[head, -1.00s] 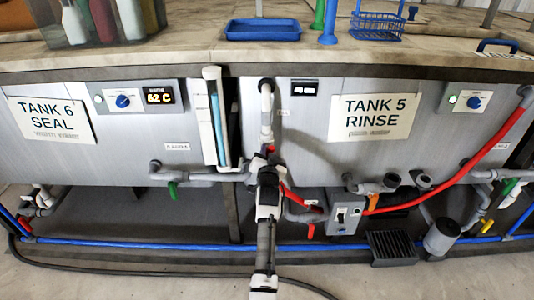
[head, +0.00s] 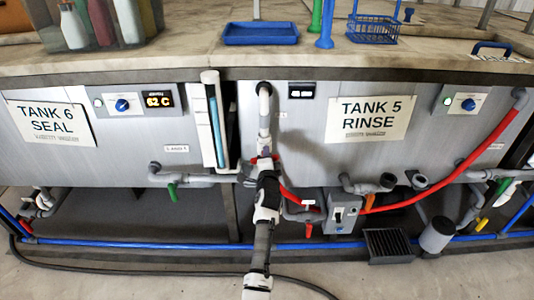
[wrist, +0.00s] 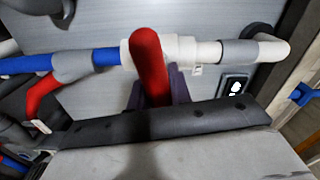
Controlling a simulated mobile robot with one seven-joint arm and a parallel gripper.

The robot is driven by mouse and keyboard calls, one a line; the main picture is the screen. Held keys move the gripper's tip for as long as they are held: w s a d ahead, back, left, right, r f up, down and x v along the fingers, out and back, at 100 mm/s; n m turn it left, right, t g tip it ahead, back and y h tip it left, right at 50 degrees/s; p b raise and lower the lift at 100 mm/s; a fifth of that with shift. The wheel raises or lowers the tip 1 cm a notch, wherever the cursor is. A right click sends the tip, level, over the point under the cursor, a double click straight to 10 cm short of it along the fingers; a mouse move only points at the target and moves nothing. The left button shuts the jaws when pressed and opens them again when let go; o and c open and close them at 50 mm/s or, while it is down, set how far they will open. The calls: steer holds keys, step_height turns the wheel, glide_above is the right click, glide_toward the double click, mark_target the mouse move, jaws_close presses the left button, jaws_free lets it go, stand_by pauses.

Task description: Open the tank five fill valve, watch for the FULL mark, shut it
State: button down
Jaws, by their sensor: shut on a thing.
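The Tank 5 Rinse (head: 310,140) front panel has a pale fill pipe (head: 264,108) running down its left side. My gripper (head: 264,162) is at the lower end of this pipe, with a little red showing at its tip. In the wrist view, my gripper (wrist: 158,92) is shut on a red valve handle (wrist: 149,58), with a dark finger on each side. The handle stands out from a white valve body (wrist: 180,48) on the pipe. A sight tube (head: 213,120) with a blue column stands left of tank five; its FULL mark is too small to read.
A red hose (head: 440,190) sags across the tank front. A grey switch box (head: 343,212), a floor grate (head: 388,245) and a blue pipe (head: 190,243) lie low. A blue tray (head: 261,33) sits on the ledge. Open floor lies in front.

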steer(key=shift+f+m+p, duration=0.1)
steer(key=shift+m+p, duration=0.3)
steer(key=shift+m, duration=0.7)
steer(key=c, duration=1.3)
jaws_free()
steer(key=s+p, duration=0.2)
steer(key=s, duration=1.2)
steer(key=shift+w, duration=0.1)
